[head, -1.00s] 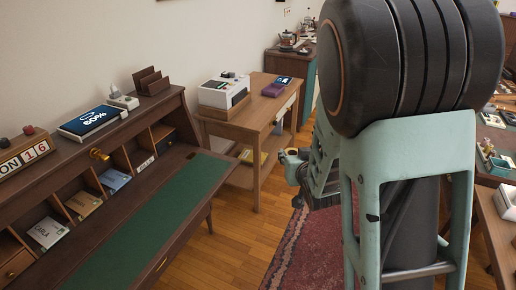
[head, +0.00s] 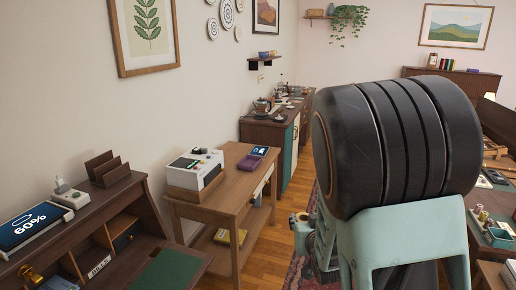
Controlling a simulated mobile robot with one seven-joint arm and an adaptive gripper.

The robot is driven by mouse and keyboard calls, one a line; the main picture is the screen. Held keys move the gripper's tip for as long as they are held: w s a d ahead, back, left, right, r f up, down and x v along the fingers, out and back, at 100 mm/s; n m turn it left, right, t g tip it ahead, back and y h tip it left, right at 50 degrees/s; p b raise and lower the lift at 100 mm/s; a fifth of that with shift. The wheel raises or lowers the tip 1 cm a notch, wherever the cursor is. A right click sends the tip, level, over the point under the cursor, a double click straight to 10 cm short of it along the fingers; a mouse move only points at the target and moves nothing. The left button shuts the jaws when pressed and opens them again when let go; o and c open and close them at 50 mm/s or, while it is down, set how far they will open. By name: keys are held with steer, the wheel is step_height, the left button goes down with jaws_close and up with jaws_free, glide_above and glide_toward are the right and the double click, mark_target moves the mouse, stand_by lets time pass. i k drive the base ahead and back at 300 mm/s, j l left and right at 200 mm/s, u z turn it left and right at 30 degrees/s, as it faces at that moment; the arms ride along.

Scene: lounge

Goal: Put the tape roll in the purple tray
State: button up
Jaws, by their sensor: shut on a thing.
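My gripper's fingers are not visible. Only my arm shows, large at the right, with a small teal part with a tan ring low in the middle, in front of the side table. I cannot make out the tape roll; it may be hidden behind my arm.
A white machine (head: 196,168) stands on the near part of the side table, and a yellow thing (head: 230,237) lies on its lower shelf. A writing desk (head: 128,222) is at the left. A cabinet (head: 270,133) stands behind. Wooden floor (head: 268,256) shows between table and arm.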

mark_target(253, 163)
steer(key=i+l, duration=0.1)
steer(key=i, duration=1.95)
steer(key=i+l+u, duration=0.15)
steer(key=i+u, duration=0.25)
steer(key=i+l+u, duration=0.4)
steer(key=i, duration=0.2)
steer(key=i+l+u, duration=0.45)
